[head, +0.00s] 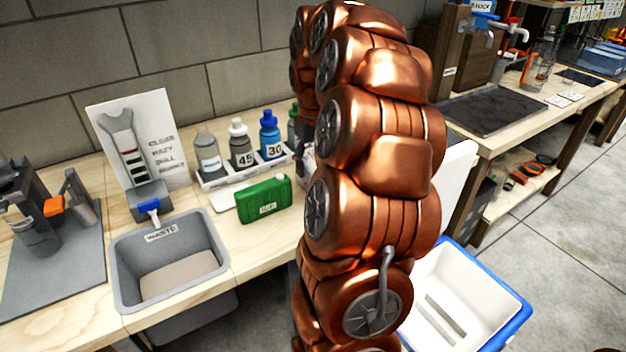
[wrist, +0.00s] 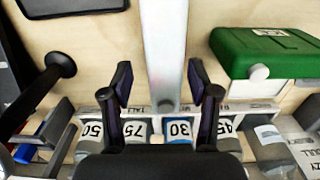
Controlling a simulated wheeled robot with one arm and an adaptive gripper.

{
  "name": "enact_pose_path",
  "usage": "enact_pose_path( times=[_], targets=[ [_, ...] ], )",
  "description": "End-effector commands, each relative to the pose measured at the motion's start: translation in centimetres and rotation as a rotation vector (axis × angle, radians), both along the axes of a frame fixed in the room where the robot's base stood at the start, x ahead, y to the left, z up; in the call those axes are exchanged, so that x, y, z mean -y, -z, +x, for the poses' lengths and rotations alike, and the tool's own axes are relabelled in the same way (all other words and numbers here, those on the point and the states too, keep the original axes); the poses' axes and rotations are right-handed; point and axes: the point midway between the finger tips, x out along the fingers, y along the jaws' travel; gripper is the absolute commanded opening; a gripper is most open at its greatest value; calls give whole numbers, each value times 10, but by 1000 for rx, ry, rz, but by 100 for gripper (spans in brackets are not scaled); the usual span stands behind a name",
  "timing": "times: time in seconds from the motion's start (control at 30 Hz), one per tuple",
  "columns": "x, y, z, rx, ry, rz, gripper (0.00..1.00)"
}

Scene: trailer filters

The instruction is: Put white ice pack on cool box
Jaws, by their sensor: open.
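In the wrist view a long pale slab, which looks like the white ice pack (wrist: 166,45), stands between the fingers of my gripper (wrist: 160,82). The fingers are open, one on each side of it, with visible gaps. The pack and my gripper are hidden behind my copper arm in the head view. The cool box (head: 502,292), white inside with a blue rim, stands open at the lower right of the head view, partly covered by my arm. A white panel, perhaps its lid, rises behind it.
A grey waste bin (head: 218,232) is set at the bench's front. Grey floor lies right of the cool box.

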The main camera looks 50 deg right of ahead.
Motion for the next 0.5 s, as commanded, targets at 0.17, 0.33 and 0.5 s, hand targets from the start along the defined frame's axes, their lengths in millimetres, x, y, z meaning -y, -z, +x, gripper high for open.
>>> enact_pose_path(
  times=[0.17, 0.33, 0.5],
  targets=[
    [-3, 12, -2, -2, 0, 2, 60],
    [-8, 29, -6, -3, 1, 2, 60],
    [-8, 49, -5, -3, -1, 3, 60]
  ],
)
